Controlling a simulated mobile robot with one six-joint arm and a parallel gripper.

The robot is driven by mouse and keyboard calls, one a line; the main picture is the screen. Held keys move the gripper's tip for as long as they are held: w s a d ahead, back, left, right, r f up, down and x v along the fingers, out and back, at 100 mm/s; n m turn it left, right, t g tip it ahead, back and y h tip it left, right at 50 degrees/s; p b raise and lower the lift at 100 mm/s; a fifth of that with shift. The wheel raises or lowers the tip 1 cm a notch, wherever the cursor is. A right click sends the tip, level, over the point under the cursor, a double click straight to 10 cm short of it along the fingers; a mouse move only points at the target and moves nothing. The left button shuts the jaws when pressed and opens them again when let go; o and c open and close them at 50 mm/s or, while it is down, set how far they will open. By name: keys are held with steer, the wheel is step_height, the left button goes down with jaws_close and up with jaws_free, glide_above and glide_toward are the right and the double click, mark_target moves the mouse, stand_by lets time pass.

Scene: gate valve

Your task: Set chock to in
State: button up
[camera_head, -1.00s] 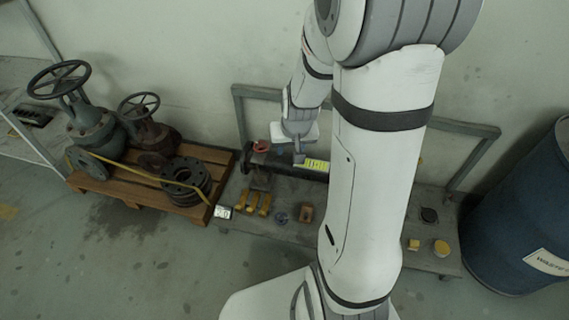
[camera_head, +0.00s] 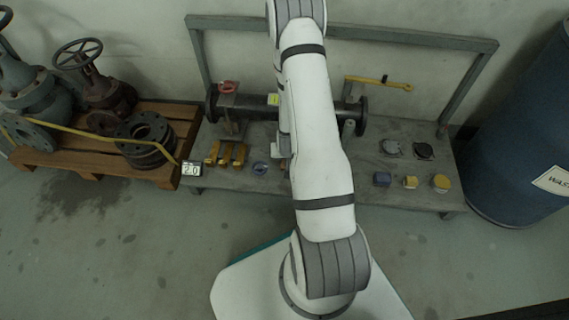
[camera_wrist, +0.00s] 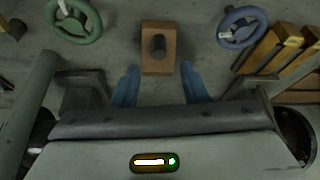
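A brown block with a dark round peg on top, likely the chock (camera_wrist: 158,66), sits on the grey bench top in the wrist view. My gripper (camera_wrist: 160,70) shows two blue fingers spread apart, one to each side of the block's near end. Gaps show on both sides and nothing is held. I cannot tell how far above the bench the fingertips are. In the head view my arm hides the gripper and most of the block. The dark flanged pipe (camera_head: 355,112) lies along the back of the bench.
A blue handwheel (camera_wrist: 242,27) and yellow blocks (camera_wrist: 278,48) lie right of the block in the wrist view; a green handwheel (camera_wrist: 75,18) lies left. A pallet (camera_head: 165,172) with valves stands left of the bench (camera_head: 400,200), a blue barrel (camera_head: 520,150) right.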

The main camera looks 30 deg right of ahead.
steer(key=b+x, duration=0.2)
steer(key=x, duration=0.3)
steer(key=shift+f, duration=0.15)
jaws_close()
stand_by(0.4)
